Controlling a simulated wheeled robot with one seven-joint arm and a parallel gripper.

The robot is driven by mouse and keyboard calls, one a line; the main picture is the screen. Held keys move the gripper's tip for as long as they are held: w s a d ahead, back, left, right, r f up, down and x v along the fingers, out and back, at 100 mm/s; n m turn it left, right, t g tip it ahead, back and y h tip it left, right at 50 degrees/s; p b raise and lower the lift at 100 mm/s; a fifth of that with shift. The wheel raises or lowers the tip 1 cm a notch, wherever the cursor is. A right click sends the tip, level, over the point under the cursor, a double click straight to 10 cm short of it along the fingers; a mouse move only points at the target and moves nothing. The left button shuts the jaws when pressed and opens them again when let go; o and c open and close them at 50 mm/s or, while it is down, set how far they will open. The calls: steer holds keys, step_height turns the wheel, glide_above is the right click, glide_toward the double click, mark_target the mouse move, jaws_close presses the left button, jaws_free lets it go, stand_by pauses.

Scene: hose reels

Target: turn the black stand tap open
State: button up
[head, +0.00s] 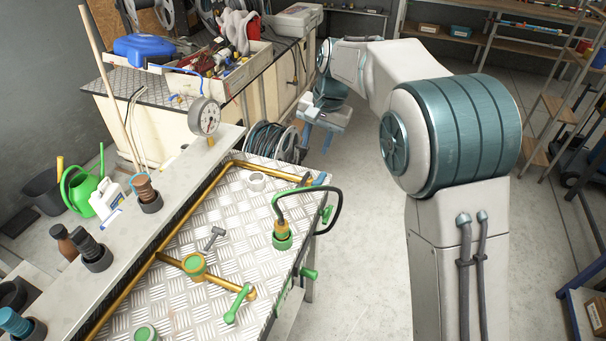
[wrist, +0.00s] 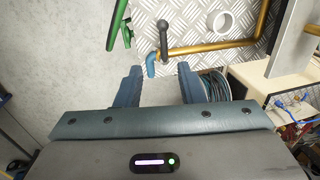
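The black stand tap shows in the wrist view as a dark lever (wrist: 163,36) over the brass pipe, beside a blue spout (wrist: 151,64). In the head view, the dark lever (head: 305,180) and blue spout (head: 320,179) sit at the far right corner of the metal-plate bench. My gripper (head: 317,137) is beyond that corner in the head view, apart from the tap. In the wrist view my gripper (wrist: 159,68) is open, its two blue fingers spread with nothing held. The spout appears between the fingertips in the picture, and the lever lies farther ahead.
The brass pipe (wrist: 215,48) runs along the tread plate near a white ring (wrist: 221,22). A green fitting with a dark hose loop (head: 282,232) and a green lever (head: 237,303) stand on the bench. A hose reel (head: 272,141) lies behind.

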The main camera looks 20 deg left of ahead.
mark_target(302, 183)
steer(key=a+f, duration=0.1)
steer(key=f, duration=0.3)
steer(key=a+f+p, duration=0.1)
steer(key=f, duration=0.4)
steer(key=a+f+p, duration=0.1)
steer(key=f, duration=0.3)
steer(key=shift+w+a+f, duration=0.15)
steer(key=shift+a+f, duration=0.05)
steer(key=shift+f, duration=0.15)
jaws_close()
